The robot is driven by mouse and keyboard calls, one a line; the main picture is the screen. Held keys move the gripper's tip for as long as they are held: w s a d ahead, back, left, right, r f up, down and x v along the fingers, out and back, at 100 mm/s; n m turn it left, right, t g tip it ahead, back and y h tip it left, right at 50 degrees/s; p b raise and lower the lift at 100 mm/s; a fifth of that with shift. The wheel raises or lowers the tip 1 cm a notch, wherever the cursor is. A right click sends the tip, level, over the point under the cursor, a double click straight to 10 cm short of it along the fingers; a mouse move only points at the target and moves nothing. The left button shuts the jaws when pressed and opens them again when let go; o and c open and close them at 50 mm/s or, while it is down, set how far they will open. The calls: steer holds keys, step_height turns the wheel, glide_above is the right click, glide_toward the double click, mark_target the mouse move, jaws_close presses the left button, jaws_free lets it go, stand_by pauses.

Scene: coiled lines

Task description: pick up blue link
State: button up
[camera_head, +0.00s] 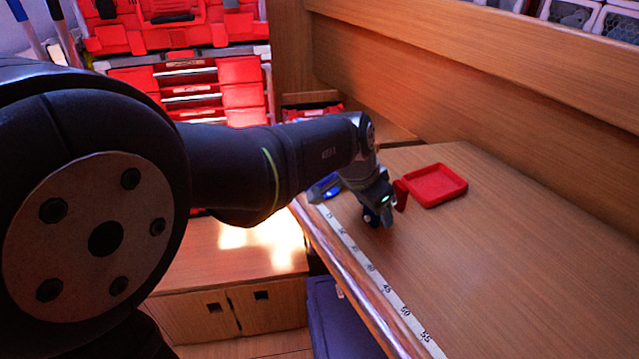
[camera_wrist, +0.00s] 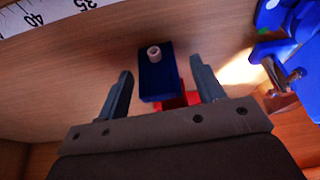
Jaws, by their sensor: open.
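In the wrist view a dark blue block-like piece (camera_wrist: 157,80) with a small pale round peg on top lies between the two fingers of my gripper (camera_wrist: 161,68). The fingers are apart, with a visible gap on each side of the piece. A brighter blue part (camera_wrist: 290,48) with metal pins is at the right edge of the wrist view. I cannot tell for sure which of these is the blue link. In the head view my gripper (camera_head: 378,212) is low over the table near its edge, and a blue part (camera_head: 326,187) shows just left of it.
A red tray (camera_head: 437,199) lies on the wooden table, right of my gripper. A red piece (camera_head: 401,195) stands between them. A measuring strip (camera_head: 372,268) runs along the table's front edge. The table at the right is clear, with a wooden wall (camera_head: 480,70) behind.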

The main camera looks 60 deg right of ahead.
steer(key=shift+d+f, duration=0.15)
steer(key=shift+f, duration=0.25)
steer(key=shift+c, duration=0.2)
steer(key=c, duration=1.1)
steer(key=shift+r, duration=0.15)
